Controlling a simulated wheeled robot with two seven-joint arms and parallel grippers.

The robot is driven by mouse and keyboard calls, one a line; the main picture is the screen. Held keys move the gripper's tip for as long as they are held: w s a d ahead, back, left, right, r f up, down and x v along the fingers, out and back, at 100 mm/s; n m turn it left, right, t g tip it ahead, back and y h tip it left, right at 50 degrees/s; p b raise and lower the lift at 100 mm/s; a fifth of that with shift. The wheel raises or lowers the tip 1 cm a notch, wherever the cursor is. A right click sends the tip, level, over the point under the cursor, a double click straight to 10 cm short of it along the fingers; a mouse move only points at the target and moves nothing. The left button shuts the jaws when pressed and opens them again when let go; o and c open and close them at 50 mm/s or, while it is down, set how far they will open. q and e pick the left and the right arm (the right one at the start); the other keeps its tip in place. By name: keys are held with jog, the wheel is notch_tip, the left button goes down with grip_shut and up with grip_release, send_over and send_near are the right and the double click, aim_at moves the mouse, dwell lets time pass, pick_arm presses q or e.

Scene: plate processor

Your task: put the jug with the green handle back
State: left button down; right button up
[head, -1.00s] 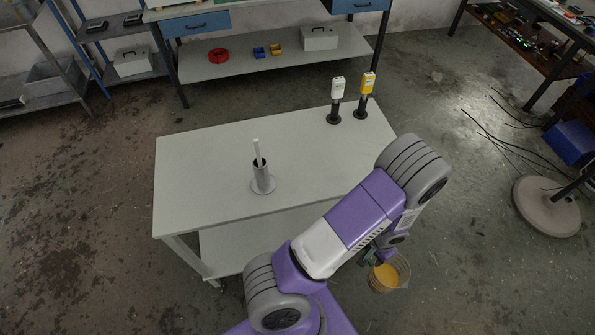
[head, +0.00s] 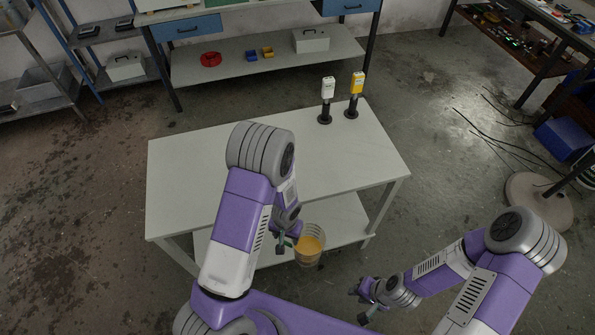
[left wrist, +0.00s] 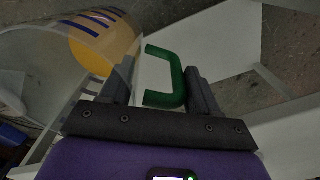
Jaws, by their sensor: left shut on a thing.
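The clear jug (head: 310,257) holds orange-yellow contents and hangs in front of the table's front edge in the head view. Its green handle (left wrist: 178,75) lies between the fingers of my left gripper (left wrist: 158,88) in the left wrist view, where the jug wall (left wrist: 40,60) with dark stripes fills the upper left. My left gripper (head: 287,238) is shut on the handle, on the left side of the jug. The jug looks roughly upright. My right gripper (head: 361,303) is empty at the lower right, its fingers apart.
The white table (head: 190,170) has a lower shelf (head: 345,215). A white-topped stand (head: 327,95) and a yellow-topped stand (head: 356,90) are at its back right. My left arm covers part of the tabletop. The table's right part is clear.

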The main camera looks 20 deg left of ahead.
pick_arm(q)
jog(key=shift+s+a+f+b, duration=0.15)
jog(key=shift+f+b, duration=0.25)
jog(key=shift+f, duration=0.2)
jog(key=shift+a+r, duration=0.1)
jog(key=shift+r, duration=0.15)
pick_arm(e)
jog(key=shift+a+f, duration=0.1)
jog(key=shift+f, duration=0.25)
